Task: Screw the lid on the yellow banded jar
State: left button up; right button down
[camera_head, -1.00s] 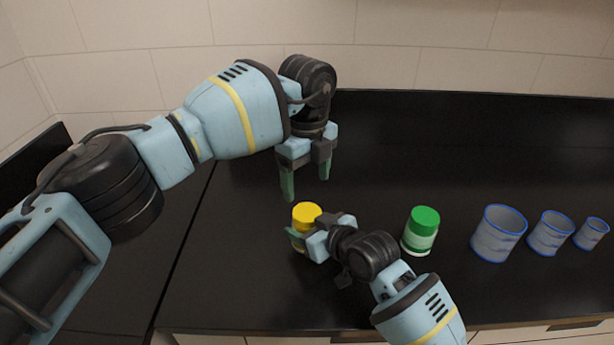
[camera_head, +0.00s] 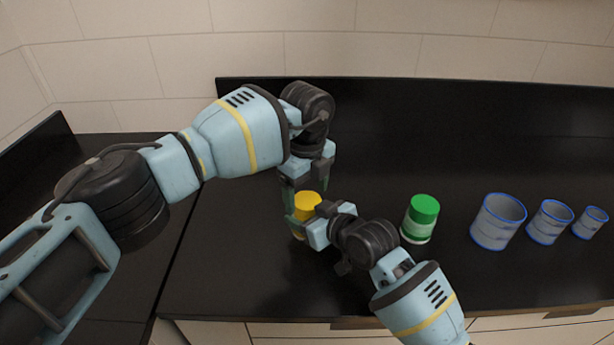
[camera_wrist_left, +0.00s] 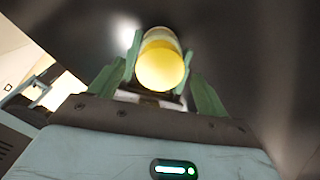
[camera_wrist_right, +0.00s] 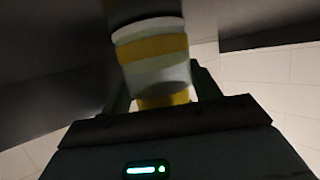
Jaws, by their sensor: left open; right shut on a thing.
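The yellow banded jar (camera_wrist_right: 152,58) stands on the black counter with its yellow lid (camera_head: 307,201) on top. In the right wrist view its pale body and yellow band show between the fingers. My right gripper (camera_head: 306,230) is shut on the jar's body from the front right. My left gripper (camera_head: 306,192) is open, pointing down just above the lid. In the left wrist view the lid (camera_wrist_left: 161,67) lies between my spread left fingers. Whether either finger touches it, and how tightly the lid sits, I cannot tell.
A green-lidded jar (camera_head: 420,219) stands to the right of my right gripper. Several blue-rimmed clear beakers (camera_head: 497,222) stand farther right. The black counter (camera_head: 440,130) is clear behind them. A tiled wall is at the back.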

pick_arm(q)
jog(key=shift+f, duration=0.7)
jog(key=shift+c, duration=0.4)
jog(key=c, duration=1)
jog(key=m, duration=0.9)
jog(key=shift+m, duration=0.4)
jog(key=o, duration=1.1)
